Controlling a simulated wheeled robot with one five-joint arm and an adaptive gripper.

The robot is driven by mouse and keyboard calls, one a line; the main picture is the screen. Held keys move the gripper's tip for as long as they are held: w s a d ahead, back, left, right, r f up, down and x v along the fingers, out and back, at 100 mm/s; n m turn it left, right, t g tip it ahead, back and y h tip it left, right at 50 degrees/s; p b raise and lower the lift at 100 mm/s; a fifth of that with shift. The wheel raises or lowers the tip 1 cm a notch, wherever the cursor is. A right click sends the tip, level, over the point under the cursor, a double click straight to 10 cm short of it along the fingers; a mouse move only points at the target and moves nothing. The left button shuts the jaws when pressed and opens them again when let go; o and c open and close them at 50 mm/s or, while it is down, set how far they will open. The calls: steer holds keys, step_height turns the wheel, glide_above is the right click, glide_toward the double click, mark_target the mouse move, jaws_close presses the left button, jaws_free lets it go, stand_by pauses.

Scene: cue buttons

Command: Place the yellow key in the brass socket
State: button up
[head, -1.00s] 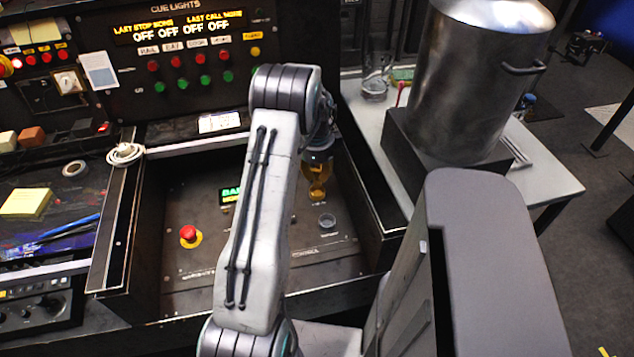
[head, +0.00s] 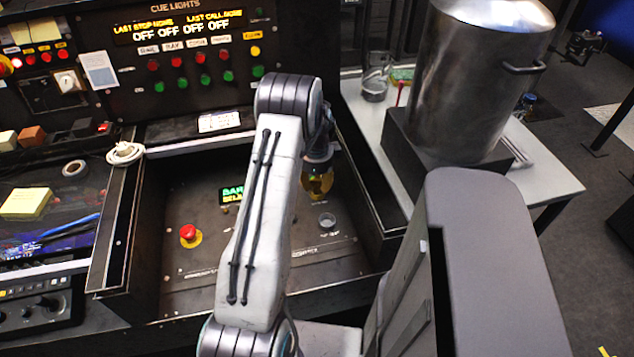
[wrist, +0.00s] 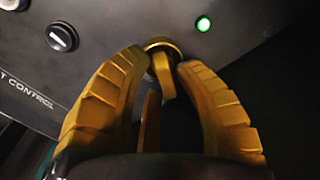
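In the wrist view, the brass socket (wrist: 160,45) is a round ring on the dark panel, at the top centre. The yellow key (wrist: 165,80) stands out of it toward me and appears to be in the socket; how deep it sits I cannot tell. My gripper (wrist: 163,62) has its two ribbed yellow fingers apart, one on each side of the key, with narrow gaps at the tips. In the head view my gripper (head: 318,186) is low over the recessed panel, right of my arm. The key and socket cannot be made out there.
A red button (head: 189,233) is on the recessed panel (head: 200,270). Raised walls border the recess. A large metal pot (head: 475,80) stands on the right-hand table.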

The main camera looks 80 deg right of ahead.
steer(key=shift+o, duration=0.7)
steer(key=shift+r, duration=0.45)
step_height(320, 180, up, 11)
steer(key=shift+a+r, duration=0.15)
steer(key=shift+a, duration=0.3)
